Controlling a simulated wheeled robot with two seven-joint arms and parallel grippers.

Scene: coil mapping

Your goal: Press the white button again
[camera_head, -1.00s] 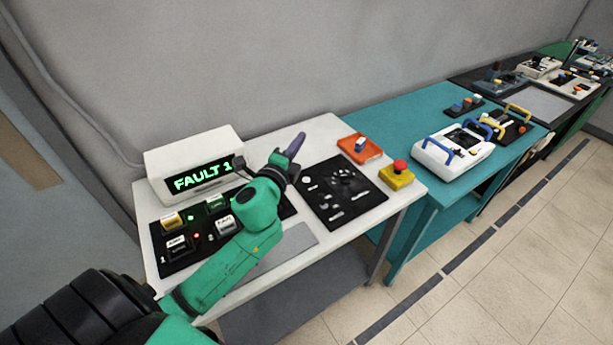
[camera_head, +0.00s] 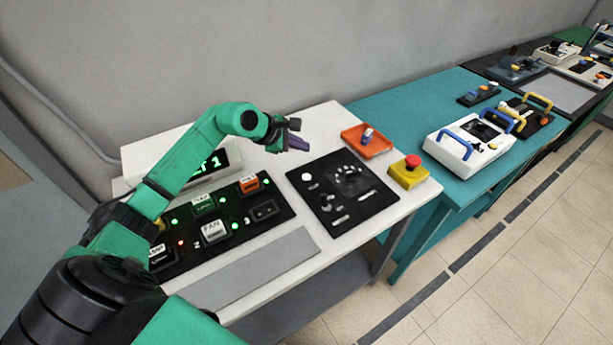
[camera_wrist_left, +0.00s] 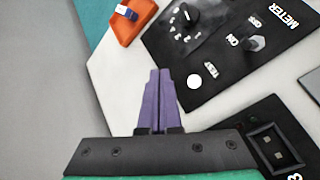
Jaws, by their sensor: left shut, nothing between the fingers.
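The round white button (camera_head: 307,177) sits on the left part of the black meter panel (camera_head: 335,214) on the white table. In the left wrist view the white button (camera_wrist_left: 195,81) lies beside the word TEST, right of my fingertips. My left gripper (camera_head: 303,144) is shut and empty, its purple fingers pressed together. It is above the table, beyond the white button in the head view and apart from it. My right gripper is not in view.
A black panel (camera_head: 276,226) with square keys and lit lamps is at the left, below a display partly hidden by my arm. An orange tray (camera_head: 380,151) and a yellow box with a red button (camera_head: 404,180) stand at the right. A teal table (camera_head: 418,112) adjoins.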

